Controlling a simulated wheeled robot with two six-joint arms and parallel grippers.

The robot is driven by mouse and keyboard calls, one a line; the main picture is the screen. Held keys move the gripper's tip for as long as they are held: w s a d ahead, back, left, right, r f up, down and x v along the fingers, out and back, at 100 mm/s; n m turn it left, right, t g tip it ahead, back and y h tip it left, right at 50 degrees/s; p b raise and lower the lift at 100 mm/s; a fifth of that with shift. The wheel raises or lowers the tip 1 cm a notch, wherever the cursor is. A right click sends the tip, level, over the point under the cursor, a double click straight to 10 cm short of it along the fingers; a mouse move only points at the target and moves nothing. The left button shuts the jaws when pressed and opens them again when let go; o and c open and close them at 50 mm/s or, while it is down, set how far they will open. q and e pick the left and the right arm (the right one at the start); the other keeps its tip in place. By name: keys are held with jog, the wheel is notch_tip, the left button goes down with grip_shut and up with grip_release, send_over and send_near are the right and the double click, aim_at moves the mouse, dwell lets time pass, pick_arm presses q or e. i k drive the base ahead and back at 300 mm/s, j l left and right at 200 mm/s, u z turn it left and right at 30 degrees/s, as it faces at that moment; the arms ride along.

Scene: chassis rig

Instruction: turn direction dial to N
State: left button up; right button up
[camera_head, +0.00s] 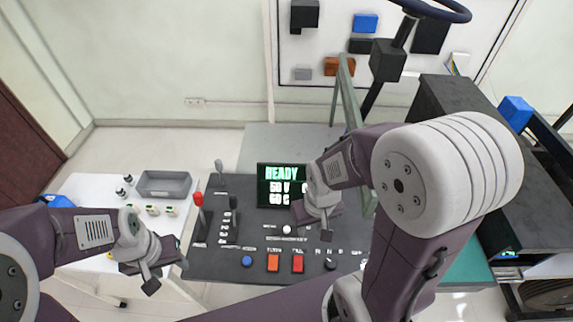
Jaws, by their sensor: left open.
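A dark console panel (213,262) stands in the middle with small white labels. A small dark round knob (330,264) sits at its right front, under a row of tiny letters; it seems to be the direction dial, but its pointer is too small to read. My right gripper (326,234) hangs above the panel's right side, just behind the knob in the picture and apart from it; its jaw gap does not show clearly. My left gripper (151,284) is open and empty near the panel's left edge, over the front of the white table.
The panel carries a lit screen (281,185) reading READY, a red-topped lever (198,200), a blue button (247,262), and an orange button (273,263) beside a red one (298,264). A grey tray (164,184) lies on the white table (90,185) at left.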

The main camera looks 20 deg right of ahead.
aim_at(331, 263)
jog(key=j+z, duration=0.25)
jog(key=z, duration=0.2)
jog(key=k+j+z, duration=0.15)
jog(key=z, duration=0.25)
jog(key=k+j+z, duration=0.15)
jog(key=z, duration=0.3)
jog(key=k+j+z, duration=0.15)
jog(key=z, duration=0.3)
jog(key=k+j+z, duration=0.1)
jog(key=z, duration=0.35)
jog(key=i+u, duration=0.15)
jog(key=u, duration=0.3)
jog(key=i+u, duration=0.15)
jog(key=u, duration=0.3)
jog(key=i+u, duration=0.15)
jog(key=u, duration=0.35)
